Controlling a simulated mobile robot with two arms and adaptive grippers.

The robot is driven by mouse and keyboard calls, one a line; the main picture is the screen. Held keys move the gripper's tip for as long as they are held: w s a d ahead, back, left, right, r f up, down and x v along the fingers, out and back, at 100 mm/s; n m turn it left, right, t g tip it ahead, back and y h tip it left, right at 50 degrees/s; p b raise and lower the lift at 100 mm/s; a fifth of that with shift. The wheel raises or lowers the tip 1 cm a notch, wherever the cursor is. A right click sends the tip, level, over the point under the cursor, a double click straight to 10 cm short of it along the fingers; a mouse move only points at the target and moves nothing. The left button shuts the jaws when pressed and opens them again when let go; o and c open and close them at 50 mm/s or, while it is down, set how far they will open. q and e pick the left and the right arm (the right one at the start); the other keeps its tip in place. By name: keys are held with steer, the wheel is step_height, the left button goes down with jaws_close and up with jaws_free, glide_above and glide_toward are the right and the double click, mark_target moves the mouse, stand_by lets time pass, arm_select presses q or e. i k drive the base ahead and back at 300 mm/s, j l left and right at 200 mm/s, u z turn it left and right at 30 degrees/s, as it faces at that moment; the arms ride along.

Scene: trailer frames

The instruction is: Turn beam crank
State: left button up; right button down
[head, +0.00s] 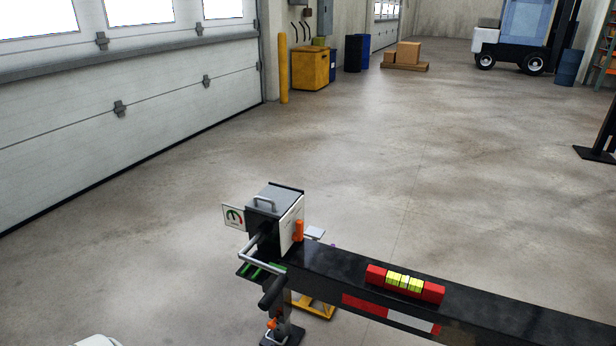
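A black beam (500,315) runs from the lower right to the middle of the head view. A spirit level (405,282) with red ends and a yellow-green middle lies on it. At its left end stands a jack unit (272,205) with a grey top and handle. The beam crank (262,262) is a bent silver rod on the unit's left side. Its black handle (272,292) points down toward the front left. Neither gripper shows, and nothing is seen touching the crank.
An orange lever (298,230) is on the jack unit's right side. A yellow-framed stand (318,308) is below the beam. Open concrete floor (400,150) lies beyond. A yellow post (283,68), a yellow bin (310,70), boxes and a forklift (525,35) are far back.

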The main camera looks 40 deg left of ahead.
mark_target(272, 294)
steer(key=u, duration=1.55)
